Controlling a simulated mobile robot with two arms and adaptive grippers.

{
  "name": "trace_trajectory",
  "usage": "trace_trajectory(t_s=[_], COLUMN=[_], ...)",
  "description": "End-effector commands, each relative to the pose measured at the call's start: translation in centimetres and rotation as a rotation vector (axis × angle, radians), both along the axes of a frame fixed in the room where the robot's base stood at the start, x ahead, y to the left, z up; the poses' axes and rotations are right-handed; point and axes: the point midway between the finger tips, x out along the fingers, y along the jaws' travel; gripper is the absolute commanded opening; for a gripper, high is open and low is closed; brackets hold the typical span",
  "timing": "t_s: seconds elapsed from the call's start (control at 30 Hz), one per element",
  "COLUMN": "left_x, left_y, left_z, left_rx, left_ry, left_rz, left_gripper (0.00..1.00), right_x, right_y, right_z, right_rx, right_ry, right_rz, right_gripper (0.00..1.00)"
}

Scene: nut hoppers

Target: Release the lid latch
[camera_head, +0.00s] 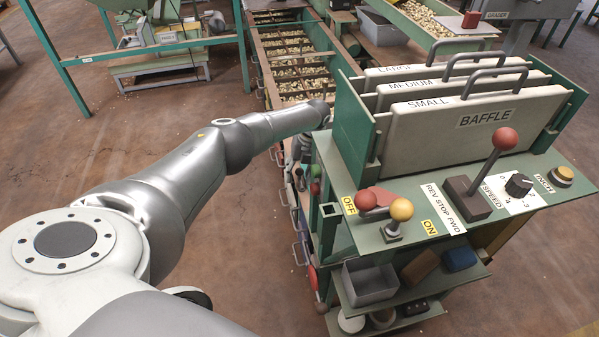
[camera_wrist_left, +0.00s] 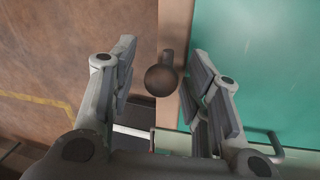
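In the left wrist view a dark round knob on a short stem (camera_wrist_left: 163,78) stands on a brown strip beside a teal panel (camera_wrist_left: 255,65). It may be the lid latch; no label shows there. My left gripper (camera_wrist_left: 163,56) is open, one finger on each side of the knob, with gaps to both sides. In the head view my left arm reaches to the far left side of the green control stand, and its gripper (camera_head: 302,152) is partly hidden there. I cannot make out the latch in the head view. My right gripper is not in view.
The control stand (camera_head: 405,245) carries levers, a speed dial and upright baffle plates (camera_head: 475,125) close to my left arm. Nut-filled hoppers (camera_head: 295,60) run away behind the gripper. A metal handle (camera_wrist_left: 270,145) sits low right in the wrist view. The floor at left is open.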

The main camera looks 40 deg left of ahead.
Motion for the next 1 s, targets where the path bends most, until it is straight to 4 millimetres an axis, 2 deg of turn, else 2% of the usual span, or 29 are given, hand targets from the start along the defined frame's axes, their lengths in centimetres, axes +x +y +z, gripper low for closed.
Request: trace_trajectory(t_s=[0.37, 0.57, 0.8, 1.0], left_x=[0.2, 0.5, 1.2, 1.4], left_y=[-0.1, -0.4, -1.2, -1.7], left_z=[0.6, 3.4, 8.6, 11.1], left_rx=[0.000, 0.001, 0.000, 0.000], left_ry=[-0.003, -0.004, -0.005, -0.001], left_rz=[-0.001, -0.003, -0.002, 0.000], left_gripper=[0.46, 0.46, 0.46, 0.46], right_x=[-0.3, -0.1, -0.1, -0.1], right_y=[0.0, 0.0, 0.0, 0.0], right_z=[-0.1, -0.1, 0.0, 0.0], right_rx=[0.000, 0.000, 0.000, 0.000], right_ry=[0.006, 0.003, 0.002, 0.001], right_rz=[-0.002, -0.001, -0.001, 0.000], right_gripper=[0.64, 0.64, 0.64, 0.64])
